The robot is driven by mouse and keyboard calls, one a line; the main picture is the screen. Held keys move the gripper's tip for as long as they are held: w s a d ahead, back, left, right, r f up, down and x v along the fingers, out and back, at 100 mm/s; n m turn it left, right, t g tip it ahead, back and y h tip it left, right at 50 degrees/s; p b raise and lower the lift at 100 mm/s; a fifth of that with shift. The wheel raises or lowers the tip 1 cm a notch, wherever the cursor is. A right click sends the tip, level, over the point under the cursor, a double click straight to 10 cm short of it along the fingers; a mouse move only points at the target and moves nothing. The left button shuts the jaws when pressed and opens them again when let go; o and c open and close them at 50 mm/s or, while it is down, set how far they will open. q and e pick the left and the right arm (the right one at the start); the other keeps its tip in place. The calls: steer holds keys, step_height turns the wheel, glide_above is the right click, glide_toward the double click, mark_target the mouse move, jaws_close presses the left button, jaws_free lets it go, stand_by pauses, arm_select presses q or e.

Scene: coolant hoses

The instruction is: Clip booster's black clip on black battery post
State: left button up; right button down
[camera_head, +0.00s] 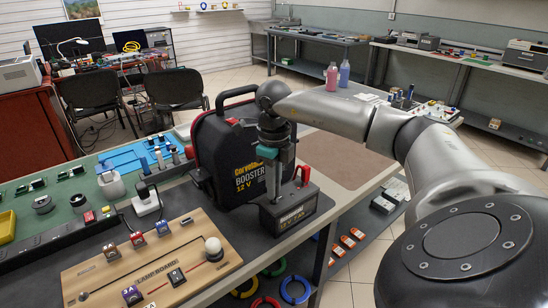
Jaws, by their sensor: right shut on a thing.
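The booster (225,158), a black case with a handle and "BOOSTER 12V" lettering, stands upright on the bench. My right gripper (277,194) points down over the battery's left part, shut on a small dark thing, apparently the black clip. The fingers largely hide the clip and the black post, so I cannot tell whether they touch. A reddish-brown piece (304,175) stands at the battery's right side. My left gripper is not in view.
A wooden lamp board (150,262) with switches lies at the front left. A white charger-like block (146,203) and a green mat with parts are behind it. Coloured hose rings (295,289) lie on the shelf below.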

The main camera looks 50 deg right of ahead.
steer(key=c, duration=0.7)
jaws_free()
steer(key=shift+c, duration=0.2)
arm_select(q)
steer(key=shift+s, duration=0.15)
arm_select(e)
steer(key=o, duration=0.3)
step_height(320, 180, up, 5)
steer(key=p, duration=0.5)
steer(key=shift+r, duration=0.15)
step_height(320, 180, up, 3)
steer(key=shift+p, duration=1.25)
steer(key=shift+r+p, duration=0.3)
steer(key=shift+r, duration=0.05)
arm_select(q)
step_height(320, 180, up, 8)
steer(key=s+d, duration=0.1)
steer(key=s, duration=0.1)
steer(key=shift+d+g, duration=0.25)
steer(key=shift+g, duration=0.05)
